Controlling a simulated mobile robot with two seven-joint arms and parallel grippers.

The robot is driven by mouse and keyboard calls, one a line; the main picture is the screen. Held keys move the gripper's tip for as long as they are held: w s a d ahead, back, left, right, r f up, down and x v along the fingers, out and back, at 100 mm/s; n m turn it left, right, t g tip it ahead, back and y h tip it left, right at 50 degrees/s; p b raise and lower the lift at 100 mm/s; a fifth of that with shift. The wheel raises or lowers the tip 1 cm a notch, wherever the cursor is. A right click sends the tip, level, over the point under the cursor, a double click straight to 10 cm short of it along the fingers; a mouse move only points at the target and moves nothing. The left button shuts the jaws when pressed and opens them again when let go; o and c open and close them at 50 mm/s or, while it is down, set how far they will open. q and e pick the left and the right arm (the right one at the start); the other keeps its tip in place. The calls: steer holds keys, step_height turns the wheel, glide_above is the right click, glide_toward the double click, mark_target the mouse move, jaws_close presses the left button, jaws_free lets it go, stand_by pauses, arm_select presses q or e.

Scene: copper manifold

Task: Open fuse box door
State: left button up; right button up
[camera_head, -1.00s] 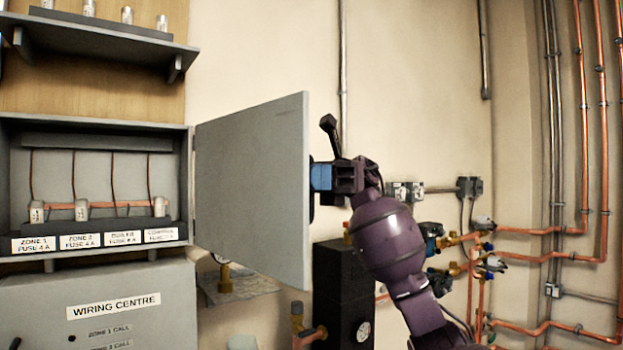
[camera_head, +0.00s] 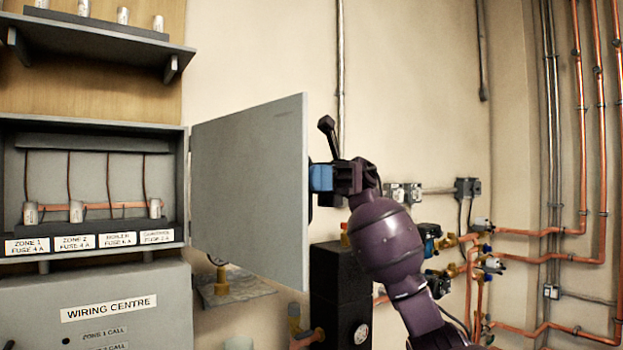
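The fuse box (camera_head: 95,126) is on the wall at the left, with its inside in view: several fuses (camera_head: 75,211) stand above a row of labels. Its grey door (camera_head: 250,185) is hinged on the box's right side and stands swung wide open to the right. My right gripper (camera_head: 321,178) is at the door's outer free edge, with a blue finger part against or just behind that edge. The door hides the fingertips, so I cannot tell whether they grip anything. My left gripper is not in view.
A shelf with several fuses (camera_head: 157,23) is above the box. The grey wiring centre (camera_head: 107,308) is below it. A black block (camera_head: 339,295) stands behind the door's lower edge. Copper pipes and valves (camera_head: 470,255) fill the right side.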

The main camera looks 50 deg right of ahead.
steer(key=d, duration=1)
steer(key=shift+w+d+b, duration=0.2)
steer(key=shift+d+b, duration=0.1)
steer(key=shift+d, duration=0.1)
